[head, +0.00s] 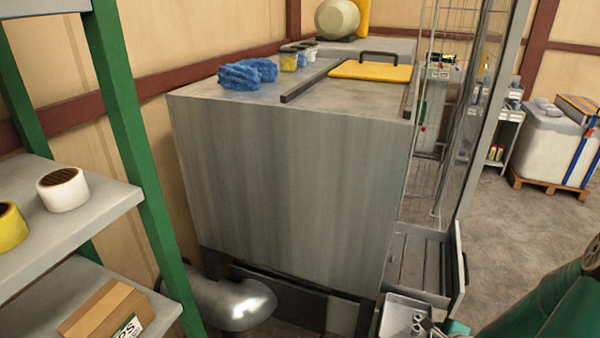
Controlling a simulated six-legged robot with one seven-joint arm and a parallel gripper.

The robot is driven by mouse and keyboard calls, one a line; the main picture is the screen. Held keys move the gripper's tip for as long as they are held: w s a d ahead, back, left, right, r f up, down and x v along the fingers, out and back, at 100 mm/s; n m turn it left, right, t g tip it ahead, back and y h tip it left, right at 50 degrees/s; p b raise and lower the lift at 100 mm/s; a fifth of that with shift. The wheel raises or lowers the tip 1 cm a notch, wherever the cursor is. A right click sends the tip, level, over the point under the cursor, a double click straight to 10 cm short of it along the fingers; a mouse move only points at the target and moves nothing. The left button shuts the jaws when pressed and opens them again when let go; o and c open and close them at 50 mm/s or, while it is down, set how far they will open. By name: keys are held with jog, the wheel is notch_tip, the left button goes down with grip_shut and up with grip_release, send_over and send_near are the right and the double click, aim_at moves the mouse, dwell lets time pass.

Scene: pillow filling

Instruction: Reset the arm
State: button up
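My gripper does not show in the head view, so its pose and its fingers cannot be seen. A large grey metal machine (280,190) fills the middle of the view. A yellow lid with a dark handle (371,71) lies flat on its top between dark rails. A crumpled blue cloth (247,73) lies on the top at the left, with small jars (289,60) behind it.
A green-framed shelf (125,110) with tape rolls (63,189) and a cardboard box (106,312) stands close at the left. An open metal drawer (420,262) juts out at the lower right. Bare floor (520,235) lies beyond, before a white bin on a pallet (552,145).

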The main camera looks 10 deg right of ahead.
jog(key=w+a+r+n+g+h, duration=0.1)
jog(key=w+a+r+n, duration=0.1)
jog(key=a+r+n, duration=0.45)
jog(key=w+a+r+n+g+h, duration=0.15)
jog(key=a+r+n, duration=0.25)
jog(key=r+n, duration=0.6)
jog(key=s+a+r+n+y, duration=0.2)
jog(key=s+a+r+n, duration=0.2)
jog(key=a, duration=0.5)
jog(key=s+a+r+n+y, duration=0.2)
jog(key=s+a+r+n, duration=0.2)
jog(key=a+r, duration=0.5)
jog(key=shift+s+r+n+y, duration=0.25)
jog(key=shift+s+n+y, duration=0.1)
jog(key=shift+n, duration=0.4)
